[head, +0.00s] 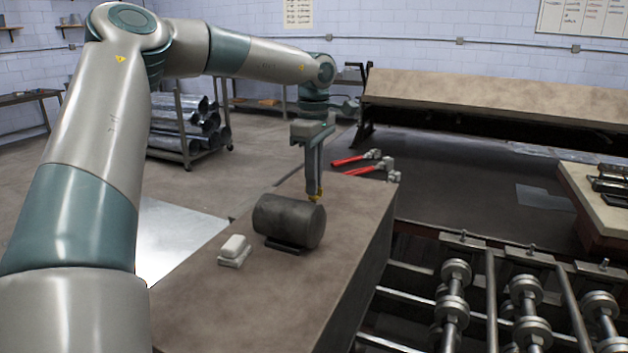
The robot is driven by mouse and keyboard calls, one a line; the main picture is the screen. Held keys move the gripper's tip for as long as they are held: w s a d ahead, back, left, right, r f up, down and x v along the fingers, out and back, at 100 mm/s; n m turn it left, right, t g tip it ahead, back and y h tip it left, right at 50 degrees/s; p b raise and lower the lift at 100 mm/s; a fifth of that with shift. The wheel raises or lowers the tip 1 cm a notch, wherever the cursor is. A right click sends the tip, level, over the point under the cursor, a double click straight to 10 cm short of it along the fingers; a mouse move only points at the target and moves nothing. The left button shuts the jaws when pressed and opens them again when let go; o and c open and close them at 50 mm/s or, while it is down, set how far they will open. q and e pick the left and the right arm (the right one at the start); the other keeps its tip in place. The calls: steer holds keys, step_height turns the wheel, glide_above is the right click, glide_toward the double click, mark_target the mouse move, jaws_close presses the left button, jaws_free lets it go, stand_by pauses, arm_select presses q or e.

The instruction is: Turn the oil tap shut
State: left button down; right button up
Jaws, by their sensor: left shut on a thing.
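A dark grey oil drum (287,221) lies on its side on a low cradle on the brown bench. A small yellow-brass piece, seemingly the oil tap (317,198), shows at the drum's far right upper edge. My left gripper (314,191) points down there from above, its fingers shut on the tap. The fingers and the drum hide most of the tap, so I cannot tell how its handle is turned. My right gripper is not in view.
A pale block (235,249) sits on the bench (225,310) left of the drum. Red-handled tools (368,170) lie at the bench's far end. A roller machine (525,310) stands at right. A rack of metal ducts (190,130) stands behind.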

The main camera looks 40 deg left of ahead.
arm_select(q)
steer(key=shift+s+f, duration=0.2)
steer(key=shift+f, duration=0.15)
steer(key=c, duration=1.9)
jaws_free()
steer(key=shift+o, duration=0.2)
steer(key=shift+w, duration=0.1)
steer(key=shift+r, duration=0.1)
steer(key=shift+r, duration=0.15)
